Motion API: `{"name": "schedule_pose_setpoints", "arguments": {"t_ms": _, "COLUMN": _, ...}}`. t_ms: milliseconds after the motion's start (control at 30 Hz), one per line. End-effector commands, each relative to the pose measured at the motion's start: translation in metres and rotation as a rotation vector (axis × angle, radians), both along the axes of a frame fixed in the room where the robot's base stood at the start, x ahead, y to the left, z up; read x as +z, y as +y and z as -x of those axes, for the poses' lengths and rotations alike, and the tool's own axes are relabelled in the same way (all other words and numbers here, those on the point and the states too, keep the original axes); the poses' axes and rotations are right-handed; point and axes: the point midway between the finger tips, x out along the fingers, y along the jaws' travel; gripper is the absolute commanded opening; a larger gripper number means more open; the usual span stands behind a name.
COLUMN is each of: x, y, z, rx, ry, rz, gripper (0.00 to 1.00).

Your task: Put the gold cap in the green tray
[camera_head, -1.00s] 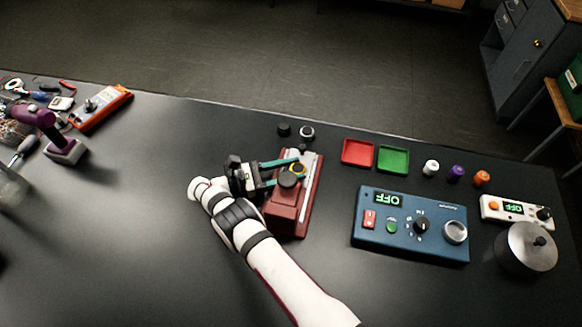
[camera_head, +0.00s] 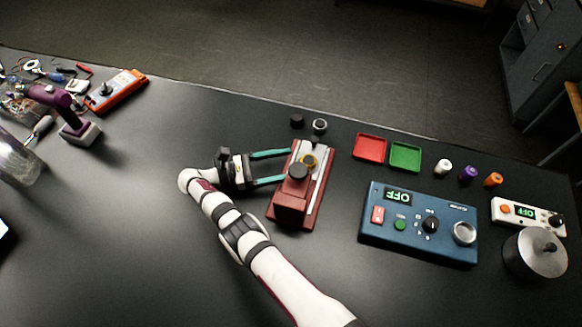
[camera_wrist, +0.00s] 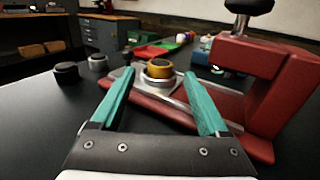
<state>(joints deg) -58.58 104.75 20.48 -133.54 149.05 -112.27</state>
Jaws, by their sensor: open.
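The gold cap (camera_head: 309,161) sits on the rail of the red brewer-like fixture (camera_head: 292,208). In the wrist view the gold cap (camera_wrist: 160,69) rests on a silver ring, ahead of and between my fingertips. My gripper (camera_head: 287,168) is open and empty, just left of the fixture, its two teal fingers pointing right; it also shows in the wrist view (camera_wrist: 158,88). The green tray (camera_head: 405,157) is empty on the table, right of the fixture and beside the red tray (camera_head: 369,147).
A black knob (camera_head: 298,172) tops the fixture's raised arm. A black cap (camera_head: 297,121) and a silver-rimmed ring (camera_head: 319,126) stand behind it. The blue control box (camera_head: 418,223) lies right. White, purple and orange caps stand beyond the green tray. The table's left middle is clear.

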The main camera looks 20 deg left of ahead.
Motion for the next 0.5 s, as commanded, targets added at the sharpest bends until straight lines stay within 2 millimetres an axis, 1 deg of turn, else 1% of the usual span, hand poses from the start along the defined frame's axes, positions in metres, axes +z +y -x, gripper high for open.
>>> {"name": "schedule_pose_setpoints", "arguments": {"t_ms": 100, "x": 0.000, "y": 0.001, "z": 0.001, "rx": -0.001, "ry": -0.001, "rz": -0.003, "gripper": 0.78}}
{"name": "schedule_pose_setpoints", "arguments": {"t_ms": 167, "x": 0.004, "y": -0.001, "z": -0.002, "rx": -0.010, "ry": -0.001, "rz": -0.011, "gripper": 0.78}}
{"name": "schedule_pose_setpoints", "arguments": {"t_ms": 267, "x": 0.027, "y": -0.011, "z": -0.018, "rx": -0.070, "ry": -0.005, "rz": -0.076, "gripper": 0.78}}
{"name": "schedule_pose_setpoints", "arguments": {"t_ms": 333, "x": 0.058, "y": -0.031, "z": -0.036, "rx": -0.154, "ry": -0.015, "rz": -0.169, "gripper": 0.78}}
{"name": "schedule_pose_setpoints", "arguments": {"t_ms": 367, "x": 0.075, "y": -0.045, "z": -0.043, "rx": -0.204, "ry": -0.024, "rz": -0.223, "gripper": 0.78}}
{"name": "schedule_pose_setpoints", "arguments": {"t_ms": 400, "x": 0.098, "y": -0.066, "z": -0.049, "rx": -0.278, "ry": -0.042, "rz": -0.303, "gripper": 0.78}}
{"name": "schedule_pose_setpoints", "arguments": {"t_ms": 433, "x": 0.115, "y": -0.084, "z": -0.050, "rx": -0.335, "ry": -0.060, "rz": -0.366, "gripper": 0.78}}
{"name": "schedule_pose_setpoints", "arguments": {"t_ms": 467, "x": 0.132, "y": -0.102, "z": -0.049, "rx": -0.396, "ry": -0.081, "rz": -0.431, "gripper": 0.78}}
{"name": "schedule_pose_setpoints", "arguments": {"t_ms": 500, "x": 0.153, "y": -0.128, "z": -0.043, "rx": -0.484, "ry": -0.116, "rz": -0.523, "gripper": 0.78}}
